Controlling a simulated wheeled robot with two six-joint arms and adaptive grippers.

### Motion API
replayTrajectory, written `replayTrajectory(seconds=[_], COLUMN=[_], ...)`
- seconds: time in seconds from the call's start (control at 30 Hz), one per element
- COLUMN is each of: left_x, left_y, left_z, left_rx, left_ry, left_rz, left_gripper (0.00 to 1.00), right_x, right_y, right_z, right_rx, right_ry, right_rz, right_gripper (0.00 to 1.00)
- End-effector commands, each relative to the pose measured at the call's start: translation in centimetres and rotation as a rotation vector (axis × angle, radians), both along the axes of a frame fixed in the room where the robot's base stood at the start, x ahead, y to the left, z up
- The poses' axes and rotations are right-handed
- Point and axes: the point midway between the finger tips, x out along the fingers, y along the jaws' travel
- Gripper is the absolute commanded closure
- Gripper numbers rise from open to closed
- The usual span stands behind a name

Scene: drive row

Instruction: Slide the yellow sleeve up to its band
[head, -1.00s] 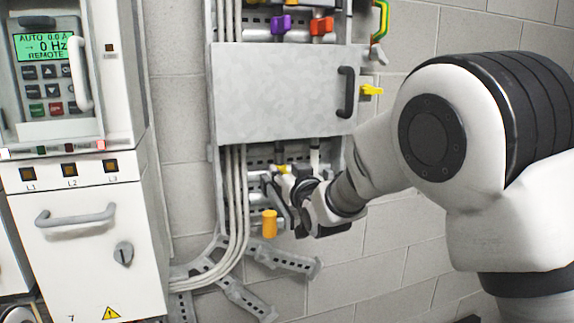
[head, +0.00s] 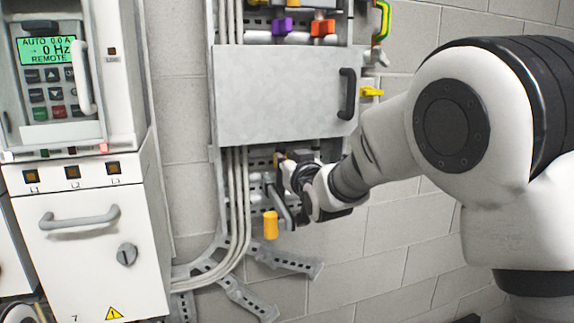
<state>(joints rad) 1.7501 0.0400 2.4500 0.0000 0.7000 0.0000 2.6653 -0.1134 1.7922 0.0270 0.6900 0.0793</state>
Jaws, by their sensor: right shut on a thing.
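My right gripper (head: 285,172) is below the grey cover panel, at the cable run, its fingers seen from the side. My left gripper is not in view.
The grey cover panel (head: 275,95) with a black handle (head: 347,94) lies just above the gripper. Purple (head: 283,26) and orange-red (head: 322,28) sleeves show above it. An orange-yellow cylinder (head: 271,225) sits below left. A drive cabinet (head: 90,235) stands at left.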

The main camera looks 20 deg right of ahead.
Motion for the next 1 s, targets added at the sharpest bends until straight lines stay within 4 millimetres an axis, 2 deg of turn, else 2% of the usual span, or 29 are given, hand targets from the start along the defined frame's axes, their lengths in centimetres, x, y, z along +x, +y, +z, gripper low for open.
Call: replayTrajectory(seconds=[0.07,0.1,0.17,0.47,0.57,0.67,0.9,1.0], left_x=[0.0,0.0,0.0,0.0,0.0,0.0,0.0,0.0], left_y=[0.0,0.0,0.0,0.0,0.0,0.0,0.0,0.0], left_z=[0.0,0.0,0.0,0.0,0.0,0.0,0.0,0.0], left_rx=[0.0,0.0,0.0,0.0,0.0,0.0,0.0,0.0], left_ry=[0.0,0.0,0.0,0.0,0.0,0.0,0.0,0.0], left_rz=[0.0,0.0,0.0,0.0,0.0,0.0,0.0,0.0], left_gripper=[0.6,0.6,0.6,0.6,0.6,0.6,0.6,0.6], right_x=[0.0,0.0,0.0,-0.1,-0.9,-2.7,-8.9,-10.8], right_y=[0.0,0.0,0.0,0.0,0.0,-0.1,-0.3,-0.4], right_z=[0.7,0.7,0.7,0.5,0.5,0.5,0.5,0.5], right_rx=[0.002,0.002,0.002,0.001,0.0,0.001,0.0,-0.001], right_ry=[-0.015,-0.016,-0.017,-0.011,-0.01,-0.01,-0.011,-0.012], right_rz=[0.0,0.0,0.0,0.0,0.0,0.0,0.0,0.0], right_gripper=[1.0,0.77,0.58,0.58,0.58,0.58,0.58,0.58])
